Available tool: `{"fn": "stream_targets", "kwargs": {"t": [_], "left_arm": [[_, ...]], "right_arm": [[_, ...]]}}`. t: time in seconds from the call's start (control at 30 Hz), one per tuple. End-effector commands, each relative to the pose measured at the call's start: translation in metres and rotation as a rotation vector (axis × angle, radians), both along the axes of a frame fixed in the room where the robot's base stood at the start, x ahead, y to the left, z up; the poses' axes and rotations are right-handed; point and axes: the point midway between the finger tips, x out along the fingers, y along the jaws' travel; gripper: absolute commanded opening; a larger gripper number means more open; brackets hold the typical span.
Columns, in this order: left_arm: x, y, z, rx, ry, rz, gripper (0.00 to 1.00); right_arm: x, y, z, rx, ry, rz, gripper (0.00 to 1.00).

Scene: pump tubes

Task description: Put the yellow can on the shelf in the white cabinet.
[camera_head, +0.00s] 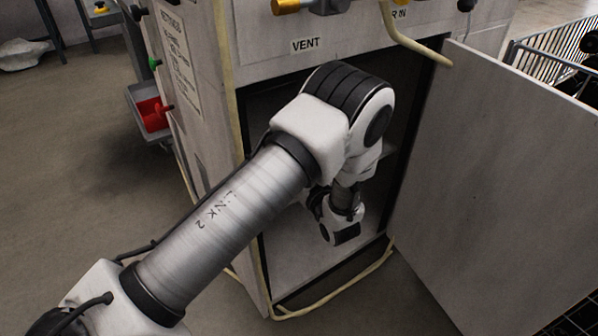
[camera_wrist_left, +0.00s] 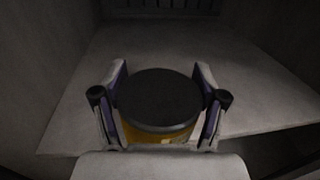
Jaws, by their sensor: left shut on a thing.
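The yellow can (camera_wrist_left: 158,100) shows in the left wrist view with a dark round top and a strip of yellow side below it. My left gripper (camera_wrist_left: 160,72) is shut on it, one finger on each side. The can is over the front part of a pale shelf (camera_wrist_left: 250,105); whether it touches the shelf I cannot tell. In the head view my left arm reaches through the open front of the white cabinet (camera_head: 280,75). The arm hides the can and the left gripper there. My right gripper is in neither view.
The cabinet door (camera_head: 500,190) stands wide open on the right. The cabinet's side walls close in around the arm. A yellowish hose (camera_head: 405,35) hangs at the top of the opening. A red bin (camera_head: 153,115) is at the left side. The shelf behind the can looks clear.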

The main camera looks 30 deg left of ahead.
Motion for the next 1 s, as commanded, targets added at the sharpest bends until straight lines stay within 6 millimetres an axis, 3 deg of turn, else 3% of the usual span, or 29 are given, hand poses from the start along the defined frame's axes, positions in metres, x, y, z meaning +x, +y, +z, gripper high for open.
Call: {"fn": "stream_targets", "kwargs": {"t": [0.1,0.27,0.5,0.83,0.87,0.9,1.0], "left_arm": [[0.031,0.02,-0.007,-0.002,-0.005,0.003,0.13],[0.054,0.032,-0.008,0.001,-0.002,0.0,0.13],[0.055,0.033,-0.042,0.002,0.001,-0.001,0.13],[0.055,0.033,-0.045,0.001,0.0,-0.001,0.13],[0.055,0.033,-0.044,0.001,0.002,-0.001,0.82],[0.055,0.033,-0.044,0.001,0.002,-0.001,0.96],[0.055,0.033,-0.044,0.001,0.002,-0.001,0.97]], "right_arm": [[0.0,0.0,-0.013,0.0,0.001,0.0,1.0],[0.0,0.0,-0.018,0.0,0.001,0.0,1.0],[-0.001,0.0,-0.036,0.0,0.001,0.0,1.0],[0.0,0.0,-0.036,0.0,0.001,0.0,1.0],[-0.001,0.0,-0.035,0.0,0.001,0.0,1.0],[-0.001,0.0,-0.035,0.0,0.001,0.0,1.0],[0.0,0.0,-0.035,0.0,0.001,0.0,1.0]]}}
